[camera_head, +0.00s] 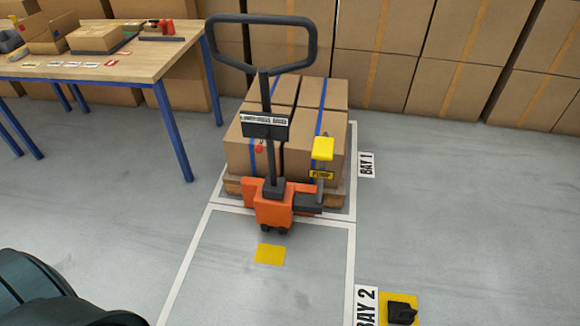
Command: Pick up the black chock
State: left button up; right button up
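The black chock (402,312) sits on a yellow square (386,300) on the floor at the bottom right, just right of the "BAY 2" label (366,307). It looks like a small dark wedge. Its lower part is near the picture's bottom edge. Neither of my grippers is in view. A dark rounded part at the bottom left appears to be my own arm, without its fingers showing.
An orange pallet jack (273,207) with a tall dark handle stands in Bay 1 before a pallet (236,187) of cartons (312,158). A wooden-topped table (148,66) is at upper left; stacked boxes (465,70) line the back. The right floor is clear.

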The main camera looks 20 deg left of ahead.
aim_at(399, 313)
jog(key=z, duration=0.7)
jog(key=i+j, duration=0.2)
jog(key=j, duration=0.15)
jog(key=i+j, duration=0.15)
jog(key=j, duration=0.2)
jog(key=i+j, duration=0.4)
jog(key=j, duration=0.25)
jog(key=z, duration=1.75)
